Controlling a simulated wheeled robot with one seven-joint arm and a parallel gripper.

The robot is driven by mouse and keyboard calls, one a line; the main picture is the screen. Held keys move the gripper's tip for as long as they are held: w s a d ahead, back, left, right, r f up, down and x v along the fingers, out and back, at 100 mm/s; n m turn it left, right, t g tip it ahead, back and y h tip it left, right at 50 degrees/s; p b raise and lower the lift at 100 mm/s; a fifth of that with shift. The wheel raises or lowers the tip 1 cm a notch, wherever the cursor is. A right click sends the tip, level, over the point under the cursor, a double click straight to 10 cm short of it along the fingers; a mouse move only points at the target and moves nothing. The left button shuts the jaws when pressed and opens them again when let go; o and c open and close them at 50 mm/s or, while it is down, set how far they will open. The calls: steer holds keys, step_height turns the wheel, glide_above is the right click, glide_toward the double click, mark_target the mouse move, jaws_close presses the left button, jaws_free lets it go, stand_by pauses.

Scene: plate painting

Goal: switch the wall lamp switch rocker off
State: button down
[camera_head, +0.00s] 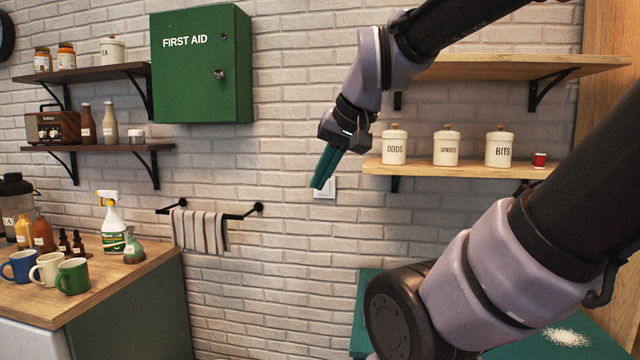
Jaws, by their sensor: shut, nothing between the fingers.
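The wall lamp switch (328,193) is a small white plate on the white brick wall, near the middle of the view. My gripper (318,187) has green fingers that are closed together and point down and to the left. The fingertips overlap the upper left part of the switch plate in the picture. I cannot tell whether they touch it. The rocker's position is too small and too covered to make out.
A light wood shelf (462,171) with white canisters and a small red item is just right of the switch. A green first aid cabinet (201,64) hangs at upper left. A towel bar (238,215) is to the left. The wall below the switch is bare.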

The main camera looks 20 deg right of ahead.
steer(key=w+d+f+n+h, duration=0.1)
steer(key=w+d+n, duration=0.4)
steer(key=w+n, duration=0.6)
steer(key=w+d+f+n+t+h, duration=0.1)
steer(key=w+d+n+h, duration=0.3)
steer(key=w+n, duration=0.7)
steer(key=w+d+f+n+h, duration=0.2)
steer(key=w+d+n, duration=0.4)
steer(key=w+n, duration=0.5)
steer(key=w, duration=0.6)
steer(key=shift+f+h, duration=0.4)
steer(key=shift+w, duration=0.1)
glide_toward(324, 189)
steer(key=x, duration=0.4)
steer(key=shift+w+d+f, duration=0.15)
steer(key=shift+d+f, duration=0.05)
steer(key=shift+f, duration=0.05)
steer(key=shift+w+d, duration=0.2)
steer(key=shift+w, duration=0.15)
